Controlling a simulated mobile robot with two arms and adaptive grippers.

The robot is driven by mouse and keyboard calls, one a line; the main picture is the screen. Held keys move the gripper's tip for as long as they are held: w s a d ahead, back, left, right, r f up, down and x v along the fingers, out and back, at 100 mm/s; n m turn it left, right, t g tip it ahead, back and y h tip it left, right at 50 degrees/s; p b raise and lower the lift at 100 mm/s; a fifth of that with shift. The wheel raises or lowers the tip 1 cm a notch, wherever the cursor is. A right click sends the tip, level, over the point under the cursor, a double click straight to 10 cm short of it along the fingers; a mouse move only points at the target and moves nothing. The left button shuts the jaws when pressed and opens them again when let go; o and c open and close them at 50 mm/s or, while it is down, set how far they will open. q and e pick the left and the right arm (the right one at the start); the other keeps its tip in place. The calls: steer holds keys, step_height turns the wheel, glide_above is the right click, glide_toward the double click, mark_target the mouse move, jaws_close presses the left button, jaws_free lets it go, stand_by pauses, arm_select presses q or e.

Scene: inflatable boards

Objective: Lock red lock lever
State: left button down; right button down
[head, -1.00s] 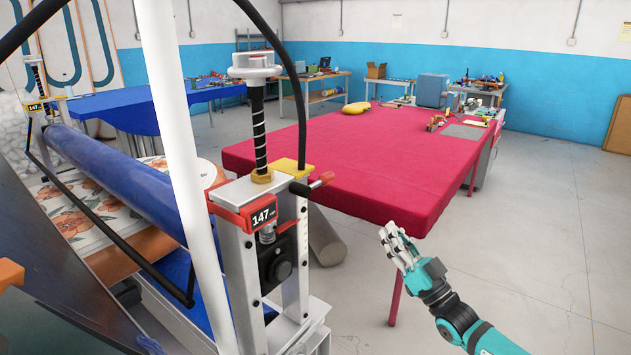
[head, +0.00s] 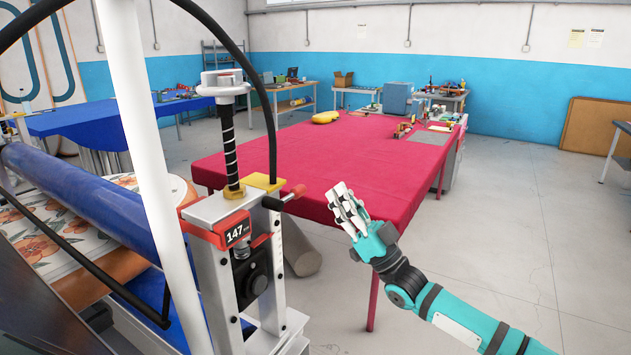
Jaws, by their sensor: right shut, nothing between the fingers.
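The red lock lever (head: 297,191) is a small red-tipped handle on a dark arm, on the right side of the machine post's top, beside a yellow plate (head: 265,182). It points right and slightly up. My right gripper (head: 342,203) is to the right of the lever, apart from it, in front of the red table. Its white fingers are together and hold nothing. My left gripper is not in view.
The machine post (head: 209,270) carries a red 147 display (head: 237,232) and a threaded spindle (head: 230,150). A white pole (head: 140,150) and black hose stand at left. A red-covered table (head: 320,160) is behind my gripper. Floor at right is clear.

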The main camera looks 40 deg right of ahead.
steer(key=p+x, duration=0.2)
steer(key=x, duration=0.4)
steer(key=f, duration=0.1)
steer(key=w+f, duration=0.1)
steer(key=a+f+p, duration=0.1)
steer(key=shift+w+f, duration=0.3)
steer(key=shift+w, duration=0.05)
